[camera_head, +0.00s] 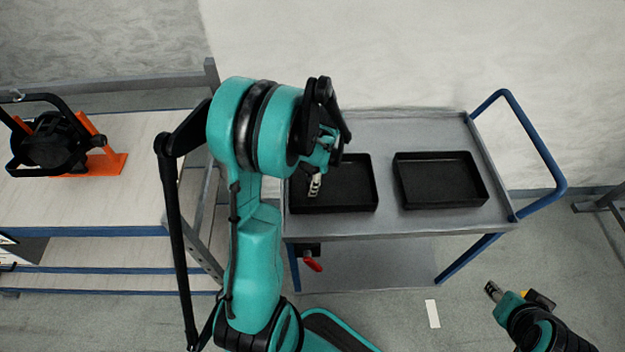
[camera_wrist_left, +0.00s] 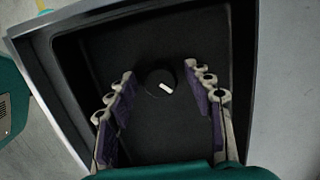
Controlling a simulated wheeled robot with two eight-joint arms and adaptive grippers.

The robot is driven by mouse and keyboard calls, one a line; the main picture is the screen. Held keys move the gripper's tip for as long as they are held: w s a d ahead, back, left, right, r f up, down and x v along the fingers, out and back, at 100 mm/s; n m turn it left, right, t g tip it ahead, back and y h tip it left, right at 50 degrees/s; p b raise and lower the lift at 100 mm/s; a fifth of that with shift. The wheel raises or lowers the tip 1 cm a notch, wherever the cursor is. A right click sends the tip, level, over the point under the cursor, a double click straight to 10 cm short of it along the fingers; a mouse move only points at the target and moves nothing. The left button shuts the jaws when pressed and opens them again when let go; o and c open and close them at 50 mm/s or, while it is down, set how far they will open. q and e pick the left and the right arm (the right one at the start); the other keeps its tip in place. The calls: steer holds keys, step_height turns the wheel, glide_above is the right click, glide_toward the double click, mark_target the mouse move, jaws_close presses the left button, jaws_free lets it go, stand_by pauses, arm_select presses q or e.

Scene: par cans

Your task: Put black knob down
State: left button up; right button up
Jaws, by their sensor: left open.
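The black knob (camera_wrist_left: 160,82), round with a white mark, lies on the floor of a black tray (camera_wrist_left: 82,75) in the left wrist view. My left gripper (camera_wrist_left: 170,93) is open, with its two purple-padded fingers on either side of the knob and gaps between. In the head view the left gripper (camera_head: 315,186) is over the left black tray (camera_head: 350,197) on the cart; the knob cannot be made out there. My right gripper (camera_head: 492,290) is at the lower right, away from the cart; its fingers are too small to judge.
A second black tray (camera_head: 440,180) sits on the grey cart (camera_head: 400,223) to the right and looks empty. The cart has a blue handle (camera_head: 540,140). A workbench (camera_head: 130,185) at left carries a par can (camera_head: 48,143) with an orange stand (camera_head: 105,163).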

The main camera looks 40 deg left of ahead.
arm_select(q)
steer(key=shift+r, duration=0.1)
steer(key=shift+r+p, duration=0.3)
step_height(320, 180, up, 11)
steer(key=w+d+p, duration=0.1)
steer(key=d+p, duration=0.1)
steer(key=p, duration=0.2)
steer(key=s+d+r+n+t, duration=0.4)
steer(key=d+n, duration=0.1)
steer(key=d, duration=0.3)
steer(key=s+d+r+n+t+h, duration=0.1)
steer(key=s+d+r+n+t, duration=0.3)
steer(key=d, duration=0.4)
steer(key=shift+s+r+n, duration=0.35)
steer(key=shift+r+n, duration=0.1)
steer(key=shift+n, duration=0.05)
steer(key=shift+f, duration=0.1)
